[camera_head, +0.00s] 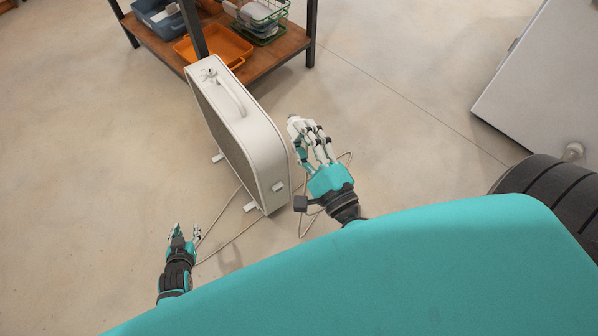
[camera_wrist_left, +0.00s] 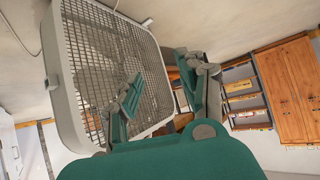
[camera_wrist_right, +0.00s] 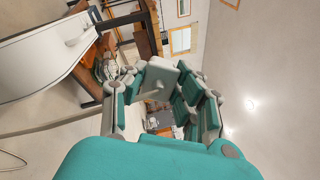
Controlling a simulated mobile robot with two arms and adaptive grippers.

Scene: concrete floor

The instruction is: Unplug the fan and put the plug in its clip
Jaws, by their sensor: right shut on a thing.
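The white box fan (camera_head: 262,150) stands upright on the floor, its handle on top. Its grille (camera_wrist_left: 115,65) fills much of the left wrist view. A small pale fitting (camera_head: 278,187) on the fan's near narrow side may be the clip. My right gripper (camera_head: 308,130) is to the right of the fan, shut on a pale blocky piece (camera_wrist_right: 160,80), apparently the plug, partly hidden by the fingers. My left gripper (camera_head: 183,232) is low at the left, apart from the fan, with its fingers spread and empty. A thin cord (camera_head: 228,242) runs along the floor by the fan and around behind my right wrist.
A wooden-shelved rack (camera_head: 270,60) behind the fan holds an orange tray (camera_head: 230,42), a blue bin (camera_head: 160,20) and a green wire basket (camera_head: 262,14). A pale cabinet (camera_head: 545,80) stands at the right.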

